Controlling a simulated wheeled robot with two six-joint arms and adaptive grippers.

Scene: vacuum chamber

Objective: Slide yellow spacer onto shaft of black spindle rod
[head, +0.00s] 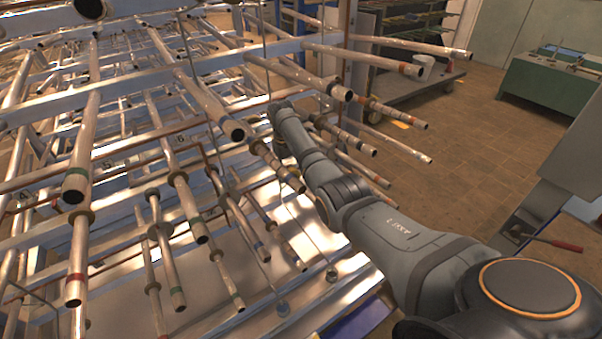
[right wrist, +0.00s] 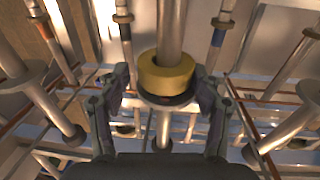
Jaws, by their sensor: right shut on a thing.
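The yellow spacer (right wrist: 166,80) is a thick ring in the middle of the right wrist view. My right gripper (right wrist: 163,75) has a finger on each side of it and is shut on it. A grey metal shaft (right wrist: 171,28) rises from the spacer's opening, and the ring appears to be around it. A dark round collar (right wrist: 172,101) shows just below the spacer, with a thinner rod below that. I cannot tell whether spacer and collar touch. In the head view my right arm reaches into the rack from the right; its gripper and the spacer cannot be made out there. My left gripper is not in view.
Several metal rods with coloured bands, such as a red-banded one (head: 76,262), stick out of the rack (head: 225,58) close around my right arm. Neighbouring rods with collars (right wrist: 38,90) flank the gripper. Open floor (head: 455,135) lies to the right of the rack.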

